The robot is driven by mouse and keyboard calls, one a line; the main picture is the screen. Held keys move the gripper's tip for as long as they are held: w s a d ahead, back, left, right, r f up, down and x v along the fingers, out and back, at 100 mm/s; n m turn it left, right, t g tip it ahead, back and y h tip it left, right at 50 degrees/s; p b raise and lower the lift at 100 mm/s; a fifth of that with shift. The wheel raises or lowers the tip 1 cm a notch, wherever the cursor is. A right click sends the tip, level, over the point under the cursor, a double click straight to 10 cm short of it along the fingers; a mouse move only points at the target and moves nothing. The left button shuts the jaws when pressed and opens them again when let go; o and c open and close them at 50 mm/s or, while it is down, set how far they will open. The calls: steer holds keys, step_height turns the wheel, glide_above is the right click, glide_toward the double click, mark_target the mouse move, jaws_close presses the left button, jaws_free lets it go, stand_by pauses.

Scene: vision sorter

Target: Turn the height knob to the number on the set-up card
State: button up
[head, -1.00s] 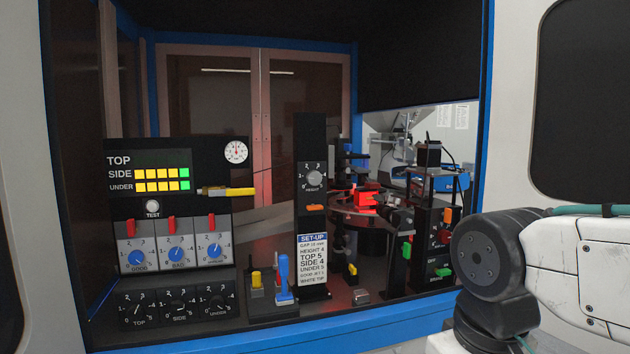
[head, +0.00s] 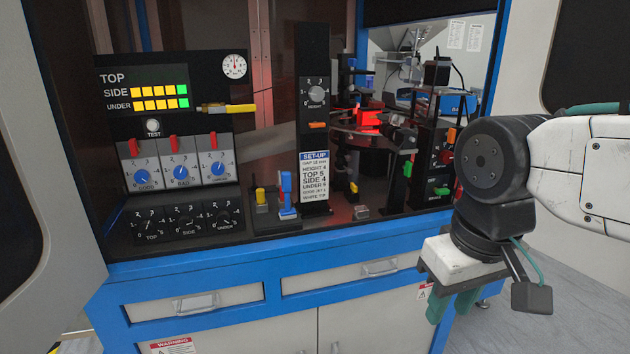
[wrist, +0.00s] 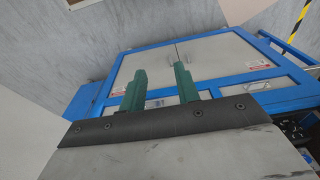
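The height knob (head: 317,94) is a grey dial on a black upright post in the middle of the machine, with numbers around it and the word HEIGHT below. Its exact pointer setting is too small to tell. The white set-up card (head: 314,178) with a blue heading is on the same post, lower down; it reads HEIGHT 4, TOP 5, SIDE 4. My gripper (head: 455,303) hangs at the right, in front of the cabinet and well below and apart from the knob. In the wrist view my gripper (wrist: 161,88) shows two green fingers apart with nothing between them.
An orange lever (head: 317,125) sits just under the knob. A yellow-tipped handle (head: 226,108) juts out to its left, and a blue toggle (head: 286,182) stands in front. A red-lit turntable (head: 352,131) is at the right. The blue front rail (head: 260,262) edges the opening.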

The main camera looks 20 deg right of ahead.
steer(key=shift+o, duration=0.3)
steer(key=o, duration=0.4)
steer(key=shift+o, duration=0.2)
steer(key=n+t, duration=1)
steer(key=t, duration=0.7)
glide_toward(318, 95)
steer(key=w, duration=0.8)
steer(key=shift+w+r, duration=0.15)
steer(key=shift+w, duration=0.2)
